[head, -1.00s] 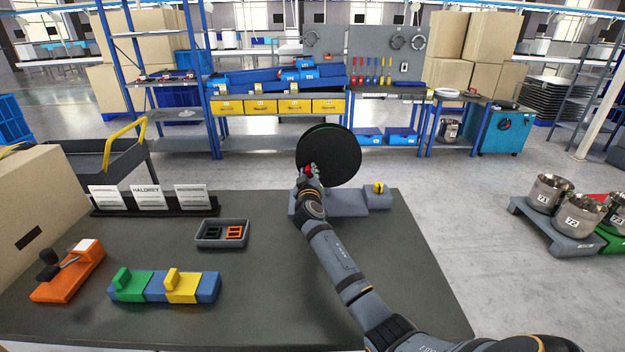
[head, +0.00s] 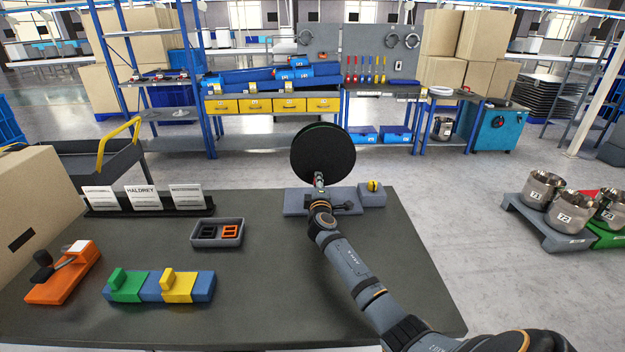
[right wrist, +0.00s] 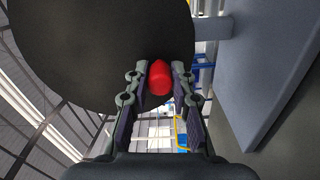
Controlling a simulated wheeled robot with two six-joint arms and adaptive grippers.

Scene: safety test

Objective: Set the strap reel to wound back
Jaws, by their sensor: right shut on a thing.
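The strap reel is a large black disc (head: 322,152) with a thin green edge, standing upright on a grey base (head: 295,203) at the table's far edge. In the right wrist view the disc (right wrist: 90,45) fills the upper left, and a red knob (right wrist: 159,77) sticks out from its face. My right gripper (head: 319,181) is at the lower part of the disc. In the right wrist view its two fingers (right wrist: 158,82) are closed on the red knob from both sides. My left gripper is not in view.
Beside the reel base is a small grey block (head: 371,195) with a yellow piece. On the table are a grey tray (head: 217,243) of buckles, a sign holder (head: 150,211), a green, yellow and blue fixture (head: 140,298) and an orange lever device (head: 65,278). The table's front middle is clear.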

